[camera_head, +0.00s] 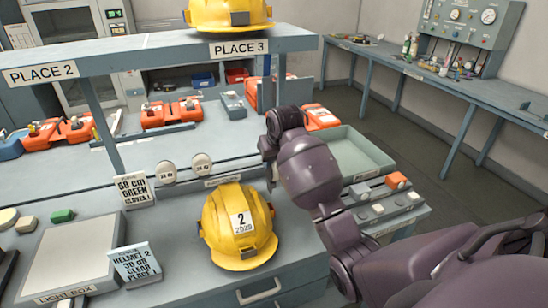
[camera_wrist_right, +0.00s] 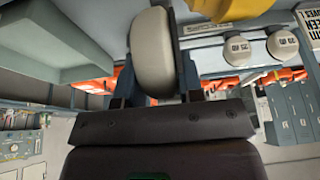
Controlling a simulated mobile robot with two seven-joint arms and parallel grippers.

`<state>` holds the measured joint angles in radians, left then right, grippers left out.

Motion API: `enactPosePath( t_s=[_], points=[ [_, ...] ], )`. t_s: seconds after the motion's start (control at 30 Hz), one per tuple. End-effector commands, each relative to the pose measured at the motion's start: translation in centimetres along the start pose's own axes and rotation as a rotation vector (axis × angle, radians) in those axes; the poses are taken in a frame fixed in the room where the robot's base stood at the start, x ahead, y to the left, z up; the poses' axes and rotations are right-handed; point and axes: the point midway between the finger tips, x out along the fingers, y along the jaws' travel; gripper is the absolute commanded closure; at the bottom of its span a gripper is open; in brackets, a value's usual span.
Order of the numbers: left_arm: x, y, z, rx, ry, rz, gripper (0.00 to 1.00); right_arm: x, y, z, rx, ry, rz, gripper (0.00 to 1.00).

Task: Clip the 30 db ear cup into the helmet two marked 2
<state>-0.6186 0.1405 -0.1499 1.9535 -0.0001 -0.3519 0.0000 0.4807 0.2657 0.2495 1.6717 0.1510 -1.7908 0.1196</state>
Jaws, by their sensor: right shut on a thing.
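The yellow helmet (camera_head: 238,225) with a white label reading 2 stands on the front bench, and part of it shows in the right wrist view (camera_wrist_right: 225,8). My right gripper (camera_head: 271,178) is just beyond and to the right of it. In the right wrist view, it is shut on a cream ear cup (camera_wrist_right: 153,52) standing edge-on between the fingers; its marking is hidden. My left gripper is out of view.
A light box (camera_head: 68,258) and a helmet 2 card (camera_head: 135,263) stand left of the helmet. Another card (camera_head: 134,190) stands behind it. A green tray (camera_head: 355,150) is at the right. A raised shelf (camera_head: 150,50) carries another yellow helmet (camera_head: 228,14).

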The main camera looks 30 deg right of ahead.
Motion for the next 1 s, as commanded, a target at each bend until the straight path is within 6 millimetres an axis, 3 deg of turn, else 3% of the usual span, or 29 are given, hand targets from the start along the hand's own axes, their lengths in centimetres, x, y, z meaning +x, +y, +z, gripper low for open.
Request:
enactPosePath(
  t_s=[0.5, 1.0],
  points=[
    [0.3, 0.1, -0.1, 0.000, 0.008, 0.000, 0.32, 3.7, 0.1, 1.5, -0.001, 0.000, 0.000, 0.91],
    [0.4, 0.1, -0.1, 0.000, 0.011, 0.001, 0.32, 4.6, 0.1, 1.9, 0.000, 0.000, 0.000, 0.91]
  ],
)
